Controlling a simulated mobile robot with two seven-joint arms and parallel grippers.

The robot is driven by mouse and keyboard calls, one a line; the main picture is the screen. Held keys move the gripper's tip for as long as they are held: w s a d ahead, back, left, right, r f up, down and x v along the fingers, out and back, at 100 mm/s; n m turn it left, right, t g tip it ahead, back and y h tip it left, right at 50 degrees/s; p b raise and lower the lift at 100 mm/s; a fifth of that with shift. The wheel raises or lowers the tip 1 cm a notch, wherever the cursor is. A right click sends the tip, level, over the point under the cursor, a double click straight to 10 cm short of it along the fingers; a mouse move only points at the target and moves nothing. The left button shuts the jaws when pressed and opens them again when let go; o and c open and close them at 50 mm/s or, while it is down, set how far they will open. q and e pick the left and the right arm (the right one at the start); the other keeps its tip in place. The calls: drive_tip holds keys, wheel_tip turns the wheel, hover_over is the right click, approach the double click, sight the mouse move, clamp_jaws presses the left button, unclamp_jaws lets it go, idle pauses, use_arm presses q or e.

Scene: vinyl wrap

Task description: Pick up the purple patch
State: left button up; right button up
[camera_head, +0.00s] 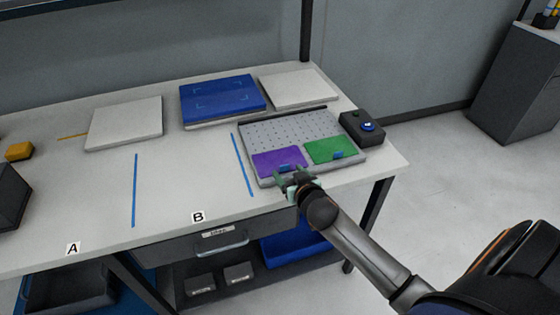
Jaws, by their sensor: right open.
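The purple patch (275,161) lies flat on the front left of a grey perforated board (285,130) on the table. A small blue tab (285,167) shows at its front edge. My right gripper (289,174) is open at the front edge of the purple patch, with its fingers close to the tab. Whether the fingers touch the tab or patch cannot be told. A green patch (330,149) with a similar blue tab lies to the right of the purple one. My left gripper is not in view.
A black box with a blue button (367,126) stands right of the board. The table (180,182) is clear around the blue strips. A drawer (221,240) is below its front edge.

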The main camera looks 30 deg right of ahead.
sight(285, 168)
drive_tip(key=shift+x, duration=1.6)
drive_tip(key=shift+d, duration=0.1)
drive_tip(key=shift+c, duration=0.4)
drive_tip(key=shift+s, duration=0.1)
clamp_jaws()
